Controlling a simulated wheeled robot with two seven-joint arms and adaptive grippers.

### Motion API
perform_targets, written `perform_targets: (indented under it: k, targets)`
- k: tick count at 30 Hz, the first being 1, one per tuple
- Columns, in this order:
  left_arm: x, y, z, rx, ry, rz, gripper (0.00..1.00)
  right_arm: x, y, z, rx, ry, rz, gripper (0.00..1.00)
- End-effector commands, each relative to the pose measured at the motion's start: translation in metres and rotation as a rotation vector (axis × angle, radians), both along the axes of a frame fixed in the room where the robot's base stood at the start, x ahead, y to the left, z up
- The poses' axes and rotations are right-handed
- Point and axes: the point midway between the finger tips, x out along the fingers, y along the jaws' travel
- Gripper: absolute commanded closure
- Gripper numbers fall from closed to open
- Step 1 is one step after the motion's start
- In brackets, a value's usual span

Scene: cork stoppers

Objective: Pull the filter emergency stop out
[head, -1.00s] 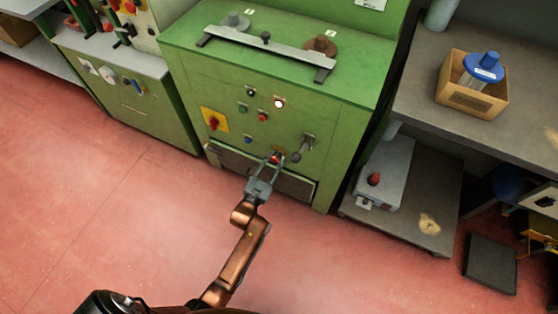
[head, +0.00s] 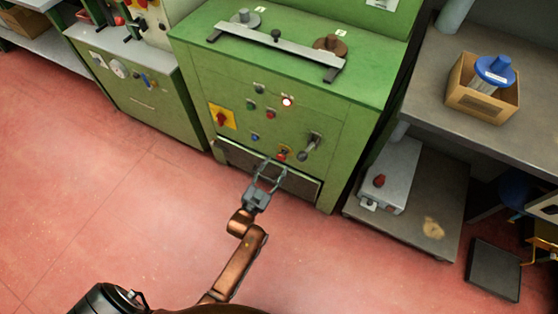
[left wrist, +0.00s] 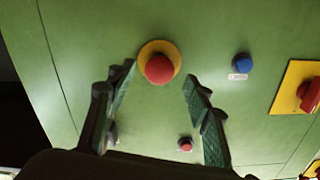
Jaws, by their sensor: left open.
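The emergency stop (head: 282,154) is a red mushroom button on a yellow disc, low on the front of the green cabinet (head: 190,75). In the left wrist view the red button (left wrist: 159,68) shows whole, with the yellow ring around it. My left gripper (head: 272,167) is open and empty in front of the cabinet, just below the button in the head view. In the left wrist view its fingers (left wrist: 158,78) stand apart on either side of the button's line, with a gap to it. How far out the button sits is hard to tell. My right gripper is not in view.
A lit lamp (head: 287,102), a blue button (head: 255,137), a red switch on a yellow plate (head: 222,117) and a lever handle (head: 310,146) share the panel. A grey box with a red knob (head: 390,178) stands on the low shelf at right. The red floor before the cabinet is clear.

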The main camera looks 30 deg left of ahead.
Motion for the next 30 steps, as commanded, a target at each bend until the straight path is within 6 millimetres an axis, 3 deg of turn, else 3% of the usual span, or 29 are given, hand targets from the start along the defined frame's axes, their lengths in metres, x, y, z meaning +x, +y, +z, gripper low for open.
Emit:
perform_targets:
  k: [6,12,30]
  targets:
    - [-0.046,-0.002,-0.001,0.001,0.003,0.0,0.53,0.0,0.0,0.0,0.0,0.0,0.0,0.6]
    - [-0.07,-0.003,0.0,0.0,0.0,0.0,0.53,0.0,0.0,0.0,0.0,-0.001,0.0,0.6]
    - [-0.075,-0.004,0.0,0.001,0.0,0.0,0.53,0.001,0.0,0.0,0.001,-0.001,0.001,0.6]
